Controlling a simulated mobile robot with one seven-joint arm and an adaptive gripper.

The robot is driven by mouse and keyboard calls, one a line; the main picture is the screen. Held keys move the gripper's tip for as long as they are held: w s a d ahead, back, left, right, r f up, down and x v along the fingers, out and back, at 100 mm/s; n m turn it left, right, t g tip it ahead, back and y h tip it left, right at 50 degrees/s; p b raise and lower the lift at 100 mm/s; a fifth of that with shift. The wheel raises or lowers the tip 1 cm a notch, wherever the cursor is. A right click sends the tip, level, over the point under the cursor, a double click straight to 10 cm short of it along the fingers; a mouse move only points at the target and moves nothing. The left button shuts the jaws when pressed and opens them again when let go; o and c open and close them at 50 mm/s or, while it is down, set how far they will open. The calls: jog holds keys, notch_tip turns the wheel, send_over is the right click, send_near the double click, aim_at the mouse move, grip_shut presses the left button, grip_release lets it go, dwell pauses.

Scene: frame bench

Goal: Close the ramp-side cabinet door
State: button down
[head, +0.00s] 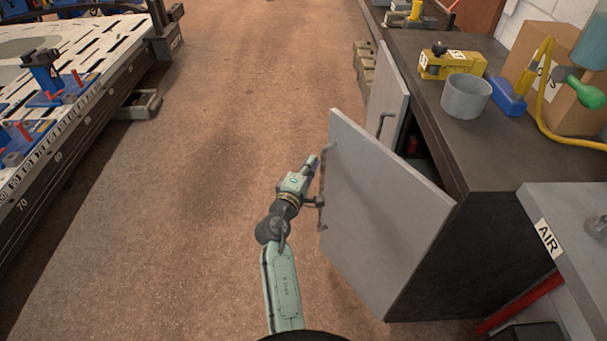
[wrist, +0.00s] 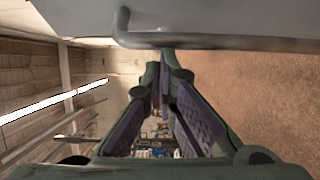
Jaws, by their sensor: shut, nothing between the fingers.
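A grey near cabinet door (head: 385,200) stands wide open, out from the dark cabinet (head: 500,240). Its outer face is toward me, with a dark bar handle (head: 323,226) near its free edge. A second grey far door (head: 388,92) beyond it is also open, with its own handle (head: 384,122). No ramp shows, so I cannot tell which door is the ramp-side one. My gripper (head: 312,163) is shut and empty beside the near door's handle. In the wrist view my fingertips (wrist: 165,62) are close to the handle bar (wrist: 215,41); contact is unclear.
The cabinet top holds a grey cup (head: 466,96), a yellow tool (head: 452,64) and a cardboard box (head: 550,75). A slotted bench (head: 85,75) stands at the left. Brown floor (head: 220,130) between is clear. A grey AIR unit (head: 575,225) is at the right.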

aim_at(333, 155)
jog(key=w+d+m+g+h+b, duration=0.1)
jog(key=w+d+b, duration=0.1)
jog(key=w+d+m+h+b, duration=0.1)
jog(key=w+d+h+b, duration=0.1)
jog(key=d, duration=0.1)
jog(key=w+d+m+g+h+b, duration=0.1)
jog(key=w+d+b, duration=0.1)
jog(key=d, duration=0.1)
jog(key=shift+w+d+f+g, duration=0.15)
jog(key=shift+w+f+g, duration=0.15)
jog(key=shift+w+f, duration=0.1)
jog(key=w+d+m+g+h+b, duration=0.2)
jog(key=w+d+h+b, duration=0.1)
jog(key=d, duration=0.8)
jog(key=shift+w+d+r+m+g+b, duration=0.2)
jog(key=shift+w+r+m+g+b, duration=0.15)
jog(key=shift+w+b, duration=0.45)
jog(key=shift+d, duration=0.1)
